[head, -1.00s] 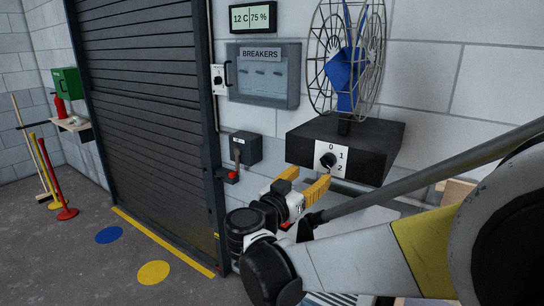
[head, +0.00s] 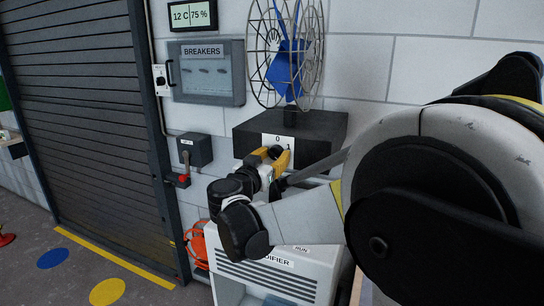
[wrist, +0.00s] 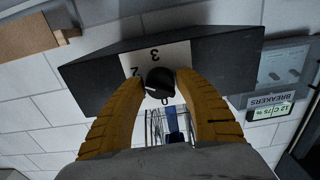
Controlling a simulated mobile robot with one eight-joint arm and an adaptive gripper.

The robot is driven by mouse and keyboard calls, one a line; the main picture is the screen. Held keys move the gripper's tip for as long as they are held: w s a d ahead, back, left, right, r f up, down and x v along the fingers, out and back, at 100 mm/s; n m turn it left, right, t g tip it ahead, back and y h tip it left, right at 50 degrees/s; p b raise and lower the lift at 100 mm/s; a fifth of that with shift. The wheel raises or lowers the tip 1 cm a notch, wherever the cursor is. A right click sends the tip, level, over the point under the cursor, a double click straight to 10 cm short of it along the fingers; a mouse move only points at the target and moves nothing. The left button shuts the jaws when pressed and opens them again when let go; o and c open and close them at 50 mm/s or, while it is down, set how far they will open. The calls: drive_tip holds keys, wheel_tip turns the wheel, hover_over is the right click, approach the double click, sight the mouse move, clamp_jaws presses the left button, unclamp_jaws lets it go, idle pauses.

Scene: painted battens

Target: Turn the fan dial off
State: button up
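The fan dial (wrist: 159,82) is a black round knob on a white plate (wrist: 172,54) on the front of the dark fan base (head: 318,128). The wrist view is upside down, with 3 above, 2 upper left and 0 below the knob. A white mark on the knob points lower left in that view, between 2 and 0. My gripper (head: 275,155) has yellow fingers. In the wrist view it is open (wrist: 160,78), one finger on each side of the knob; the right finger is very close, contact unclear. In the head view the gripper hides the knob.
The caged blue fan (head: 287,68) stands on the base. A breaker box (head: 206,72) and a lever switch (head: 190,152) are on the wall to the left. A white appliance (head: 275,275) stands below my arm. A wooden block (wrist: 30,37) shows in the wrist view.

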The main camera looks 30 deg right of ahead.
drive_tip(key=c, duration=0.7)
drive_tip(key=shift+o, duration=0.2)
drive_tip(key=shift+n, duration=0.3)
drive_tip(key=n+p, duration=0.1)
drive_tip(key=n, duration=0.3)
drive_tip(key=shift+n, duration=0.4)
drive_tip(key=n+p, duration=0.1)
drive_tip(key=n, duration=0.5)
drive_tip(key=shift+s+p, duration=0.1)
drive_tip(key=shift+p, duration=0.2)
drive_tip(key=n, duration=0.6)
drive_tip(key=shift+r+n+p, duration=0.1)
drive_tip(key=shift+n+p, duration=0.2)
drive_tip(key=shift+p, duration=0.05)
drive_tip(key=n, duration=0.5)
drive_tip(key=shift+n, duration=0.4)
drive_tip(key=shift+r, duration=0.1)
drive_tip(key=o, duration=1.2)
drive_tip(key=shift+d, duration=0.1)
